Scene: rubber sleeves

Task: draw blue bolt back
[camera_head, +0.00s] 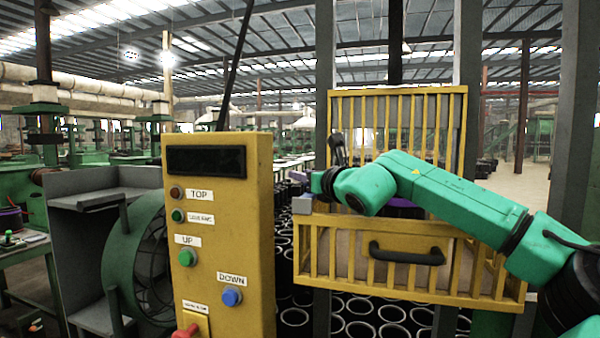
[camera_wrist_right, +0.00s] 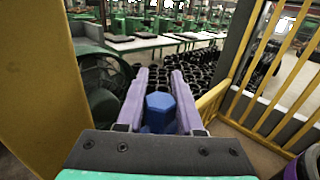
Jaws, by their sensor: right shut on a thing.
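The blue bolt (camera_wrist_right: 160,106) shows in the right wrist view as a blue hexagonal head between the two purple fingers of my right gripper (camera_wrist_right: 159,82). The gripper is shut on it. In the head view my right gripper (camera_head: 319,183) is at the left upper corner of the yellow barred gate (camera_head: 410,250), just above a small grey block (camera_head: 302,205). The bolt itself cannot be made out there, hidden by the gripper and wrist. My left gripper is not in view.
A yellow control box (camera_head: 222,225) with buttons stands close left of the gripper. The gate has a black handle (camera_head: 407,254), and a taller barred panel (camera_head: 440,120) rises behind it. Several black sleeves (camera_head: 360,328) stand below. A green fan (camera_head: 140,250) is at left.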

